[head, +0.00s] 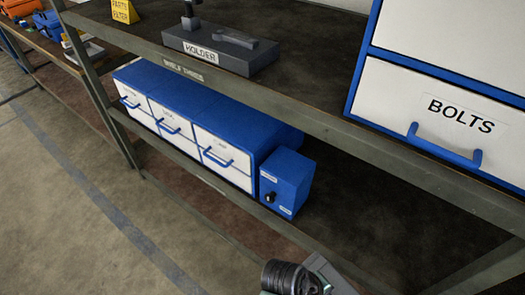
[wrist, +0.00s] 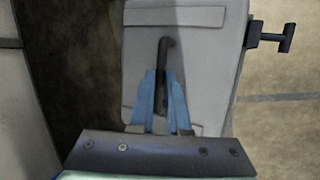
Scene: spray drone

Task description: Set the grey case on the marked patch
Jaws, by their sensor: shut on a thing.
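The grey case (wrist: 205,60) fills the middle of the wrist view, with its flat pale grey face towards the camera. A dark bar-like handle (wrist: 163,55) stands out from this face. My gripper (wrist: 162,80) has its blue fingers closed around the handle. A dark T-shaped fitting (wrist: 272,37) sticks out at the case's right edge. The lower part of the case is hidden behind my gripper. No marked patch can be made out in either view. My gripper's fingers do not show in the head view.
In the head view, a blue drawer unit (head: 230,120) and a small blue box with a black knob (head: 285,182) stand on the lower shelf. The upper shelf holds a grey holder block (head: 210,48) and a BOLTS drawer (head: 440,110). The lower shelf is bare right of the box.

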